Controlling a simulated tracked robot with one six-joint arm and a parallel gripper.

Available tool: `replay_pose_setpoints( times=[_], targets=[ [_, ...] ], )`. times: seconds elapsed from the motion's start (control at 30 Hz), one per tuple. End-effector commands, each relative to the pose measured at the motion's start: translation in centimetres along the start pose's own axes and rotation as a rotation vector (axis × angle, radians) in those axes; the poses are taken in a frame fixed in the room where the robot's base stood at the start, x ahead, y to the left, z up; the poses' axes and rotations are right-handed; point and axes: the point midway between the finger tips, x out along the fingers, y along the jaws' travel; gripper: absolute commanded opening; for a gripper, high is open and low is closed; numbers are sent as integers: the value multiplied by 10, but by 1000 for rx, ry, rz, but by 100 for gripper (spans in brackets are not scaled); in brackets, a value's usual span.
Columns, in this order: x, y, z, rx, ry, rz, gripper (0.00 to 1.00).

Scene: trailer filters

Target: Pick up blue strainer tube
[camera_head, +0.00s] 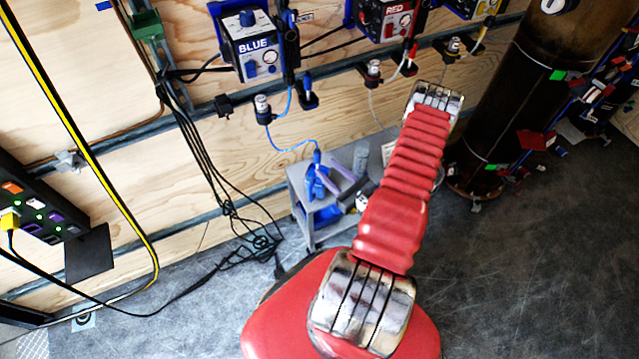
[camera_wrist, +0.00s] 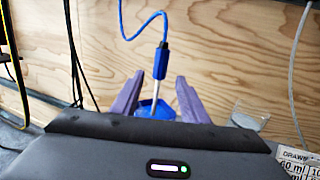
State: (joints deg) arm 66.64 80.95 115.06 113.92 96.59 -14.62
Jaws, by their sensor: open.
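The blue strainer tube (camera_wrist: 162,60) hangs in the wrist view with a thin blue hose rising from its top. Its pale lower stem reaches down to a blue container (camera_wrist: 155,110). My gripper (camera_wrist: 158,86) is open, with its two purple fingers either side of the pale stem in the picture; whether they touch it I cannot tell. In the head view the tube (camera_head: 317,158) stands over the grey stand by the wall, and my purple gripper fingers (camera_head: 346,180) show just right of it, partly hidden by my arm.
A box marked BLUE (camera_head: 254,48) and a box marked RED (camera_head: 388,18) hang on the plywood wall. The grey stand (camera_head: 307,205) is below. Black cables (camera_head: 215,170) hang at its left. A dark cylinder (camera_head: 515,90) stands at right. The right floor is largely clear.

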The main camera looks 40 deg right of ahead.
Motion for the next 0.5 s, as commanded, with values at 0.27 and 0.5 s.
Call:
replay_pose_setpoints(
  times=[0.27,0.5],
  targets=[
    [9,0,0,1,-1,-1,41],
    [10,0,0,0,-1,0,41]
  ],
)
